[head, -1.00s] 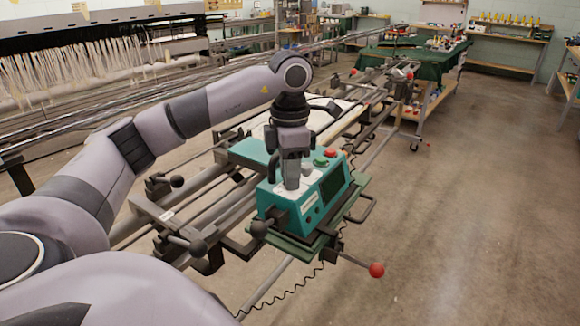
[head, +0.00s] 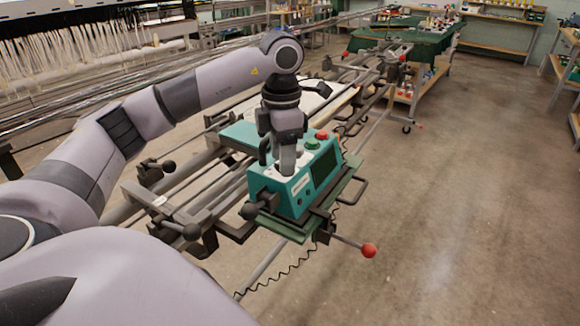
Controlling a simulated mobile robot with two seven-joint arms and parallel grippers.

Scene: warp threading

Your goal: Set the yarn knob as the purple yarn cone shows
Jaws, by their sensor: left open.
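A teal control box (head: 276,187) sits on a green stand in the middle of the head view. It has a dark screen (head: 326,167), a red button (head: 321,135) and a green button (head: 312,144) on top. My left gripper (head: 287,170) points down at a white patch on the box's top and is open. It covers this spot, so the yarn knob is hidden and I cannot tell its setting or whether the fingers touch it. I cannot make out the purple yarn cone among the small things at the back. My right gripper is out of view.
A lever with a red ball (head: 369,250) sticks out in front of the box. Dark frame bars with black ball handles (head: 192,232) lie to the left. A green-covered table (head: 420,40) stands at the back. The floor at right is clear.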

